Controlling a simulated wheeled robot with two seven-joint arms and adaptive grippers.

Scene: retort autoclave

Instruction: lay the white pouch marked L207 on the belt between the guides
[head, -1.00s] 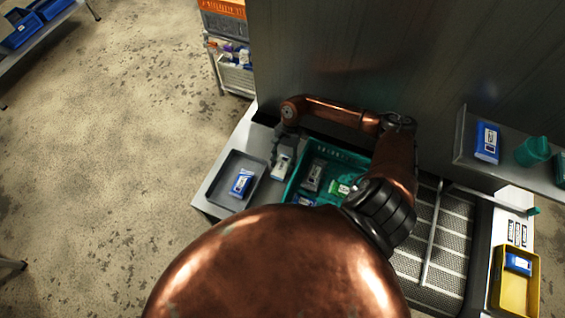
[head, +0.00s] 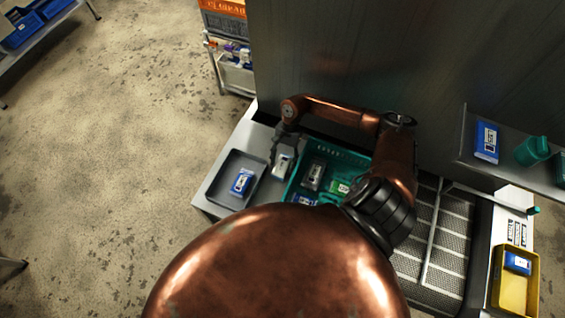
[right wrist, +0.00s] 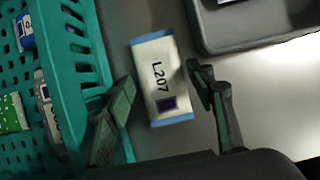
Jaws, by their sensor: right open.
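The white pouch marked L207 (right wrist: 160,78), with blue ends, lies flat on the grey steel table between the dark tray and the teal basket. It also shows in the head view (head: 284,164). My right gripper (right wrist: 164,92) is open, with one finger on each side of the pouch's near end. In the head view my right gripper (head: 282,146) is at the pouch's far end. I cannot tell its exact height or whether a finger touches the pouch. The mesh belt (head: 452,240) with its guide rail (head: 432,235) is at the right. My left gripper is not in view.
The teal basket (right wrist: 75,65) with several packs stands close beside one finger. The dark tray (head: 222,186) holds a blue-and-white pack (head: 242,182). A yellow bin (head: 533,285) stands right of the belt. A steel shelf (head: 505,170) sits above the belt's far end.

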